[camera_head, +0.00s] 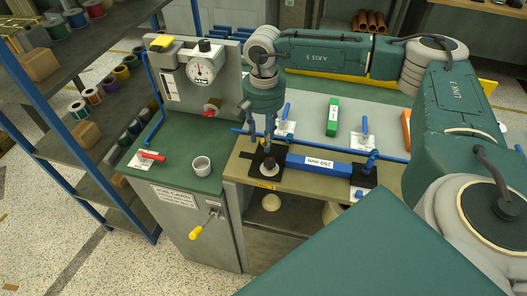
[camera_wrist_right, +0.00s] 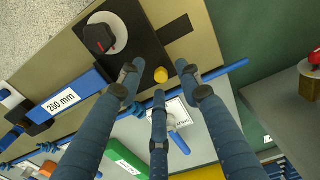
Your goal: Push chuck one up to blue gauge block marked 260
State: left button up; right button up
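Chuck one, as I take it, is a black plate with a pale disc and a dark, red-marked knob (camera_head: 268,168), at the left of the bench. It also shows at the top of the right wrist view (camera_wrist_right: 100,38). The blue gauge block marked 260 mm (camera_head: 318,165) lies right of it, its near end close to the plate; I cannot tell whether they touch. It also shows in the wrist view (camera_wrist_right: 62,100). My right gripper (camera_head: 262,145) points down over the plate's back part. Its fingers are spread around a small yellow knob (camera_wrist_right: 161,74), without visible contact. My left gripper is not in view.
A second black fixture (camera_head: 363,176) with a blue clamp stands at the block's right end. A blue rail (camera_wrist_right: 220,73) runs behind the plate. A green block (camera_head: 333,116) lies farther back. A dial gauge stand (camera_head: 201,68) and a grey cup (camera_head: 201,165) are at left.

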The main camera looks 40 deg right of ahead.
jog(key=shift+r+p, duration=1.5)
jog(key=shift+r, duration=1)
jog(key=shift+a, duration=0.15)
